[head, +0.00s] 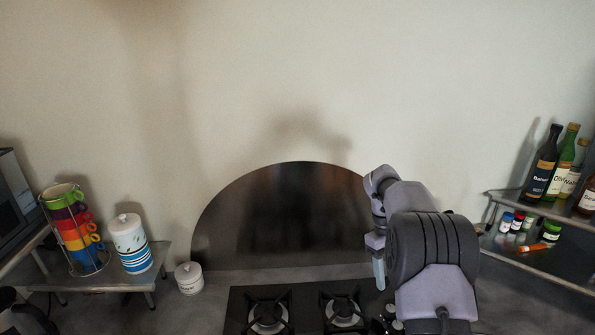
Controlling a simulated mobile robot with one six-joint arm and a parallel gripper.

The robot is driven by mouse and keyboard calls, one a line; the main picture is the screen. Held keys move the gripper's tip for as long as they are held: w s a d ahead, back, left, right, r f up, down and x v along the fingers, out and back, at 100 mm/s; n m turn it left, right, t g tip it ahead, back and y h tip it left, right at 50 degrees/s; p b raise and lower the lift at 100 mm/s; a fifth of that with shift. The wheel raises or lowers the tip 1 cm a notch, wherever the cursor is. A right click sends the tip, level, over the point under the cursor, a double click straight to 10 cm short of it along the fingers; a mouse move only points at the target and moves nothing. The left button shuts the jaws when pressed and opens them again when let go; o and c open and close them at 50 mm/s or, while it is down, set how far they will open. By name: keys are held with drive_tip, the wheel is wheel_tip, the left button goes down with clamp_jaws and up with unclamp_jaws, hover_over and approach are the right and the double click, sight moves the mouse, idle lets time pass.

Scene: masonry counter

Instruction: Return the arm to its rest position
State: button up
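My arm rises at the right of the head view, in front of the dark rounded back panel (290,215), and its far end bends downward. My gripper (379,272) points down above the right side of the black hob (250,312). Only a narrow pale-blue tip shows, seen edge-on, so I cannot tell whether the fingers are apart. I see nothing clearly held in it. Part of the hob is hidden behind my arm.
At left, a small shelf (125,282) bears stacked colourful mugs (75,235) and a striped canister (131,245). A small white lidded pot (189,278) stands beside it. At right, a two-level shelf (500,205) holds bottles (541,165) and small jars (552,232).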

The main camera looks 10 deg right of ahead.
drive_tip(key=s+a+r+m+t+y+b, duration=0.1)
drive_tip(key=s+a+r+m+t+b, duration=0.1)
drive_tip(key=s+a+r+b, duration=0.3)
drive_tip(key=s+a+r+m+t+b, duration=0.1)
drive_tip(key=s+a+r+t+b, duration=0.1)
drive_tip(key=s+a, duration=0.45)
drive_tip(key=s+a+f+m+t+y+b, duration=0.1)
drive_tip(key=s+a+f+b, duration=0.3)
drive_tip(key=s, duration=0.5)
drive_tip(key=s+a+f+m+t+y+b, duration=0.1)
drive_tip(key=s+a+f+m+t+b, duration=0.2)
drive_tip(key=s+a, duration=0.3)
drive_tip(key=s+m, duration=0.1)
drive_tip(key=s, duration=0.2)
drive_tip(key=shift+s+a+f+t+b, duration=0.15)
drive_tip(key=shift+a+f+t+b, duration=0.05)
drive_tip(key=shift+f+t+b, duration=0.2)
clamp_jaws()
